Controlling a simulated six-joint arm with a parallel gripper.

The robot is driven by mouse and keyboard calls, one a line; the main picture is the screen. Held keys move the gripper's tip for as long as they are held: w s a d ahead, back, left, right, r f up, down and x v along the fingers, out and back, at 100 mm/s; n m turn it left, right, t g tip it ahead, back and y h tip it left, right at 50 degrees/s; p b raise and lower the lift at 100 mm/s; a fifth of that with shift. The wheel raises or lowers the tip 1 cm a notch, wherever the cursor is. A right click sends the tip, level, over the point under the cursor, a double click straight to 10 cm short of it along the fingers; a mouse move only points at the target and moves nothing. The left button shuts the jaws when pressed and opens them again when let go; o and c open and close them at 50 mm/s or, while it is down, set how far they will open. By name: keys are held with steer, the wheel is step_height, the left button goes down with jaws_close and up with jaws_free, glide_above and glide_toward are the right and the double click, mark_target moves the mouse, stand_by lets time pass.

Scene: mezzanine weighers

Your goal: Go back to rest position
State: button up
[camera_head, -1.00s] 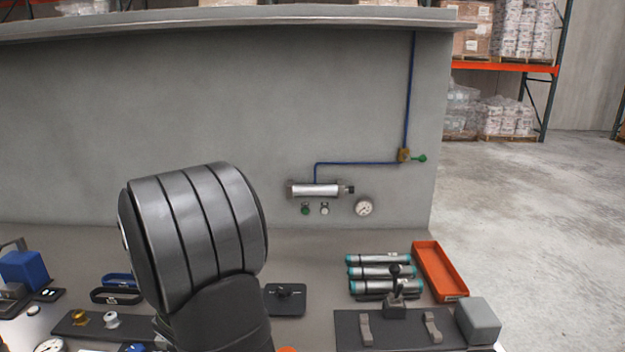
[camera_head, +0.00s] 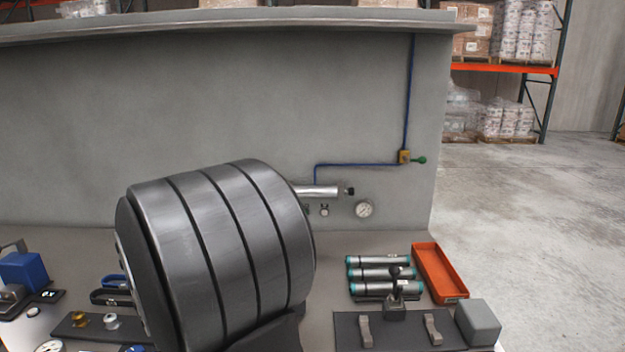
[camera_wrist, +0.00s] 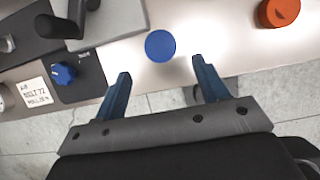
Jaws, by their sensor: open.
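My gripper (camera_wrist: 160,88) shows in the wrist view with its two blue fingers spread apart and nothing between them. It is over the bench's front edge, with the tiled floor beneath. A blue disc (camera_wrist: 160,45) lies on the bench just beyond the fingertips, not touched by them. In the head view my large dark ribbed arm link (camera_head: 220,255) fills the lower middle, and the gripper itself is out of sight there.
Teal-ended cylinders (camera_head: 378,274) lie beside an orange tray (camera_head: 440,272) on the bench's right. A grey block (camera_head: 477,322) stands by a dark plate with a lever. A blue knob (camera_wrist: 63,74) and an orange round thing (camera_wrist: 278,12) show in the wrist view.

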steer(key=x, duration=0.8)
step_height(320, 180, up, 4)
steer(key=shift+r, duration=0.2)
steer(key=d+r, duration=0.7)
steer(key=d, duration=0.5)
steer(key=w+d+m+g+h, duration=0.1)
steer(key=w+d+m+h, duration=0.3)
steer(key=w, duration=0.6)
steer(key=w+d+m+y, duration=0.1)
steer(key=w+m, duration=0.4)
steer(key=w, duration=0.4)
steer(key=a, duration=0.1)
steer(key=a+f, duration=0.1)
steer(key=a, duration=0.1)
steer(key=w+a+f, duration=0.1)
steer(key=shift+w+a, duration=0.15)
steer(key=shift+a, duration=0.2)
steer(key=shift+o, duration=0.4)
